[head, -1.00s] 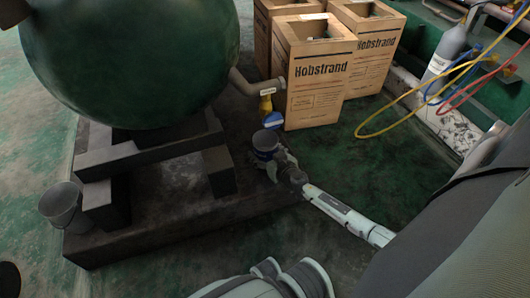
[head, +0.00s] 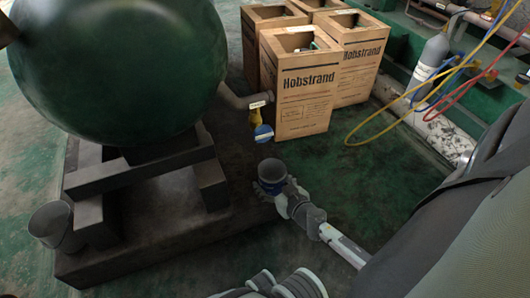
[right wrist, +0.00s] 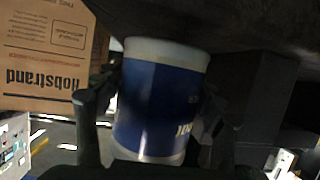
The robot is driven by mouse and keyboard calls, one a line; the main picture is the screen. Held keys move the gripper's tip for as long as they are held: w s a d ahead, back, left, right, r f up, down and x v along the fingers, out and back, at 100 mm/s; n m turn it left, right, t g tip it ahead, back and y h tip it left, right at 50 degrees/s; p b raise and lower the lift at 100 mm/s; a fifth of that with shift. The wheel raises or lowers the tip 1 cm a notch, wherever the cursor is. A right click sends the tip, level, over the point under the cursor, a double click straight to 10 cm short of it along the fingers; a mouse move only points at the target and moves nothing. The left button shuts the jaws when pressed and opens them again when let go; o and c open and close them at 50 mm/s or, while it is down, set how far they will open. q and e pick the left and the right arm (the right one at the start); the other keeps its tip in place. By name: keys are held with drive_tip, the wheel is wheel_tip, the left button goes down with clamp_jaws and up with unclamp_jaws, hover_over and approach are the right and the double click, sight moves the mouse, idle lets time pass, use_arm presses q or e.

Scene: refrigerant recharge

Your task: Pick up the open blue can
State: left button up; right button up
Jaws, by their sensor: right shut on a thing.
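The open blue can (head: 271,174) is upright, with its dark open top facing up in the head view. My right gripper (head: 283,190) is shut on the can, with its arm coming in from the lower right. In the right wrist view the blue can (right wrist: 160,100), with white bands at both ends, sits between the two fingers (right wrist: 155,110). From these views I cannot tell for sure whether the can's bottom touches the dark plinth. My left gripper is not clearly in view.
A big green tank (head: 120,70) on a dark plinth (head: 150,245) stands at the left, with a valve (head: 257,115) near the can. Hobstrand crates (head: 305,95) stand behind. A grey bucket (head: 55,226) is at far left. Hoses (head: 440,85) and a grey cylinder (head: 430,65) are at right.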

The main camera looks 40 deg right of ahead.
drive_tip(key=s+a, duration=0.1)
drive_tip(key=s, duration=0.6)
drive_tip(key=shift+s+b, duration=0.3)
drive_tip(key=shift+b, duration=0.15)
drive_tip(key=shift+r, duration=0.1)
idle(2.0)
